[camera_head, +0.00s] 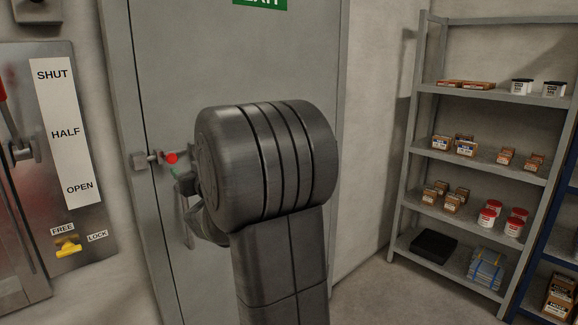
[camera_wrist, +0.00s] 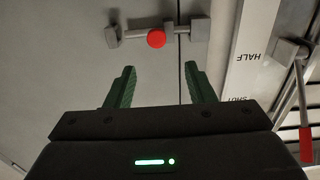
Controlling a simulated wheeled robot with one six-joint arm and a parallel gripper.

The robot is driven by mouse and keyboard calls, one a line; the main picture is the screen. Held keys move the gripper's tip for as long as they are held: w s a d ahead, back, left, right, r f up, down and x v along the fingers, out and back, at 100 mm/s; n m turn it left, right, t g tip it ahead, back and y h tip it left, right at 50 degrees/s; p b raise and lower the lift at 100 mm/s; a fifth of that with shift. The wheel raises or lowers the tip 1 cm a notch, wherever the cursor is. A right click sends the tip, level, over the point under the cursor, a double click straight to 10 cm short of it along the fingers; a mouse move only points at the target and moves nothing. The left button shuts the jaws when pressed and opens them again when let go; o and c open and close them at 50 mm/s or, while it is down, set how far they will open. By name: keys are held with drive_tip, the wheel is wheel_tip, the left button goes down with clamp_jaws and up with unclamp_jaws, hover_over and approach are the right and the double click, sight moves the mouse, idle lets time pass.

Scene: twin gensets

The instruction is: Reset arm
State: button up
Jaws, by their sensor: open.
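My gripper (camera_wrist: 159,88) shows in the wrist view with its two green fingers apart and nothing between them. Beyond the fingertips is a bolt with a red knob (camera_wrist: 156,38) on the grey door (camera_wrist: 60,60); the knob looks apart from the fingers. In the head view my arm stands in front of the door (camera_head: 180,60) and hides most of my gripper. A green fingertip shows just below the red knob (camera_head: 171,158).
A lever panel (camera_head: 60,135) marked SHUT, HALF and OPEN is on the left wall, with a yellow FREE/LOCK catch (camera_head: 68,246) below. A grey shelf rack (camera_head: 482,96) with boxes and tubs stands at right. Some bare floor (camera_head: 375,295) shows between my arm and the rack.

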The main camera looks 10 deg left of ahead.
sight(172, 158)
drive_tip(key=p+x, duration=0.3)
drive_tip(key=x, duration=1)
drive_tip(key=shift+w+a, duration=0.15)
drive_tip(key=shift+w, duration=0.15)
